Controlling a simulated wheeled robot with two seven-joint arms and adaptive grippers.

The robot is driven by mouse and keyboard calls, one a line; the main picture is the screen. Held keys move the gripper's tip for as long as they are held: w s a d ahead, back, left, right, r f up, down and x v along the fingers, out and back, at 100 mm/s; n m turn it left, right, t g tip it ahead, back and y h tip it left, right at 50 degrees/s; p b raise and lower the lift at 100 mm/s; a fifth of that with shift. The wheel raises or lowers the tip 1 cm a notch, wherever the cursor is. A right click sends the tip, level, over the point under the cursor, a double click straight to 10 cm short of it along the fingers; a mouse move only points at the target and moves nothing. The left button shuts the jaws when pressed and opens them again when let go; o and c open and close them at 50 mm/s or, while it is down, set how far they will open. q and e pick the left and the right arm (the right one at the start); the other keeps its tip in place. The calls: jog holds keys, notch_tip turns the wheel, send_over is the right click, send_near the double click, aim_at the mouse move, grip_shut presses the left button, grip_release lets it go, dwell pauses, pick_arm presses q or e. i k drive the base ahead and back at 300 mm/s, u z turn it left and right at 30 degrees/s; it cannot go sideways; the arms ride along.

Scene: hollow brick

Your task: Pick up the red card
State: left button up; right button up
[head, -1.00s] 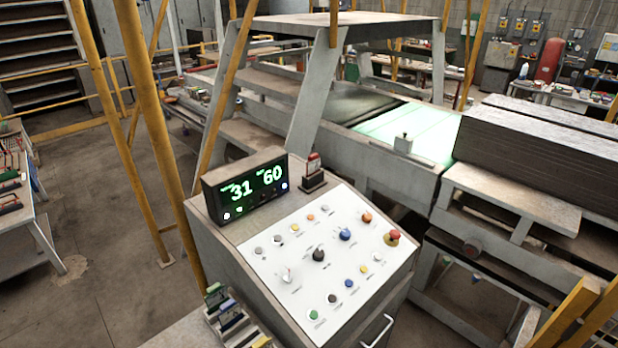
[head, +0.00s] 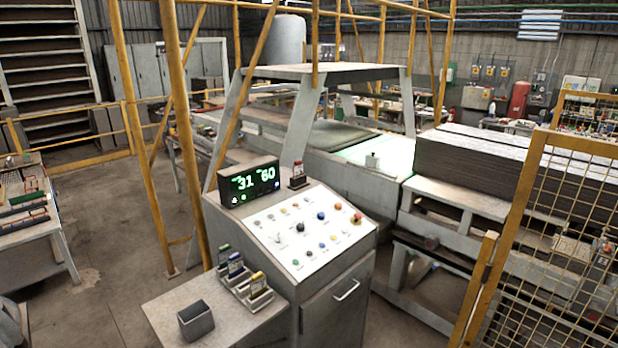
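A small red-topped card (head: 298,167) stands upright in a dark holder (head: 298,182) on top of the control console, just right of the digital display. Its lower part is hidden in the holder. Neither of my grippers shows in the head view.
The console panel (head: 303,228) carries knobs, buttons and a red stop button (head: 357,217). A grey open box (head: 196,320) stands on the side table (head: 160,310). Yellow posts (head: 186,130) rise at the left and a yellow mesh gate (head: 555,245) at the right. Floor is clear left of the console.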

aim_at(299, 168)
jog(key=z, duration=0.95)
jog(key=i, duration=2.3)
jog(key=u, duration=0.7)
